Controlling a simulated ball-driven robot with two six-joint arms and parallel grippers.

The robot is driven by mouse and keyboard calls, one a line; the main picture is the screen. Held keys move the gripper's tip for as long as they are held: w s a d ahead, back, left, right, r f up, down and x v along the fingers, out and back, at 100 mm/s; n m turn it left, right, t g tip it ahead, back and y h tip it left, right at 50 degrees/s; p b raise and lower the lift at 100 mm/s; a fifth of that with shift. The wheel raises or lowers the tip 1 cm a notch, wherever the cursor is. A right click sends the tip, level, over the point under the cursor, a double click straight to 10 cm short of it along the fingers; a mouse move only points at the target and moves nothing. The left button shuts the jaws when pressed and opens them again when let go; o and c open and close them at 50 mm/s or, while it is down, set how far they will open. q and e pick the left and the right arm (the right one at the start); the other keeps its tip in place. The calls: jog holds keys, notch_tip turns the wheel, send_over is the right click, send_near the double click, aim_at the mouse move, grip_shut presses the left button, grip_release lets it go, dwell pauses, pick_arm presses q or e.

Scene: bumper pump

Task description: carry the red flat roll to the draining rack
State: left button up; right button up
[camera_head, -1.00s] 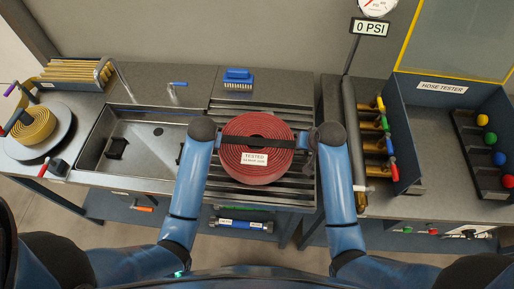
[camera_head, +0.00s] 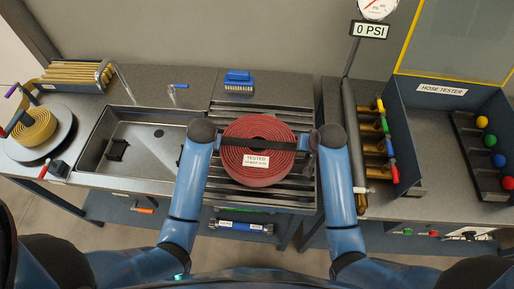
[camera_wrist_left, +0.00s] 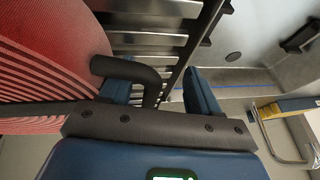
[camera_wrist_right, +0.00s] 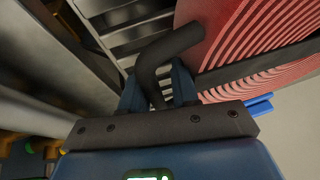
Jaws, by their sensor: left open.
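The red flat roll (camera_head: 258,138) lies flat on the slatted draining rack (camera_head: 300,190), with a dark strap across it and a "TESTED" tag. The strap ends in a dark bent handle at each side. My left gripper (camera_head: 209,139) is at the left side of the roll. In the left wrist view its fingers (camera_wrist_left: 160,95) stand apart, with the handle between them. My right gripper (camera_head: 322,138) is at the right side. In the right wrist view its fingers (camera_wrist_right: 157,90) are close on both sides of the other handle. The roll's underside is hidden.
A blue brush (camera_head: 239,81) lies behind the rack. The hose tester bench (camera_head: 440,150) with coloured valves stands to the right.

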pick_arm(q)
jog(key=shift+s+d+f, duration=0.1)
jog(key=shift+d, duration=0.2)
pick_arm(e)
jog(key=shift+a, duration=0.2)
jog(key=shift+d, duration=0.1)
pick_arm(q)
jog(key=v, duration=0.7)
jog(key=shift+a+r, duration=0.1)
jog(key=shift+r, duration=0.4)
pick_arm(e)
jog(key=shift+w, duration=0.15)
pick_arm(q)
jog(key=shift+r, duration=0.1)
pick_arm(e)
jog(key=shift+r, duration=0.1)
jog(key=shift+c, duration=0.4)
jog(key=o, duration=0.3)
jog(key=shift+r, duration=0.1)
jog(key=shift+o, duration=0.8)
jog(key=shift+v, duration=3.8)
jog(key=shift+o, duration=0.2)
